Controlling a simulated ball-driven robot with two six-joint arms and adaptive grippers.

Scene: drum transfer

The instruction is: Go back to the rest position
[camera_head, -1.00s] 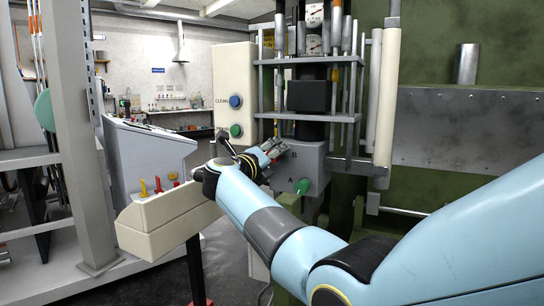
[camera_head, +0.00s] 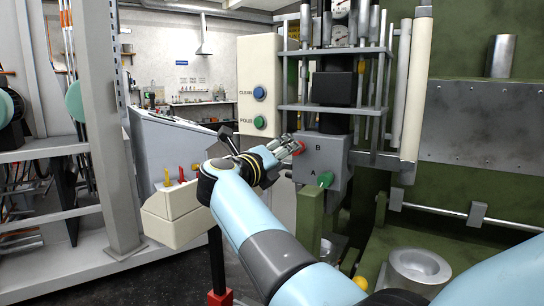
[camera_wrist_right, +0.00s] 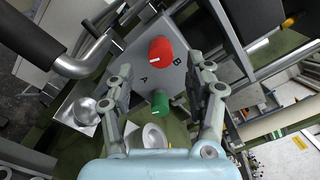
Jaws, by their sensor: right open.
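My right gripper (camera_head: 287,150) reaches the grey control box (camera_head: 338,161) from the left in the head view. In the right wrist view my right gripper (camera_wrist_right: 162,88) is open, its two fingers spread apart with nothing between the tips but the box face beyond. A red knob (camera_head: 299,148) sits by the letter B and a green knob (camera_head: 325,179) by the letter A. The red knob (camera_wrist_right: 160,50) and green knob (camera_wrist_right: 160,101) also show in the wrist view. Whether a finger touches the red knob is unclear. My left gripper is not in view.
A cream panel with a blue button (camera_head: 259,93) and a green button (camera_head: 260,122) stands behind. A cream box with small levers (camera_head: 172,209) is left of my arm. Metal rods and a green machine wall (camera_head: 475,160) flank the box.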

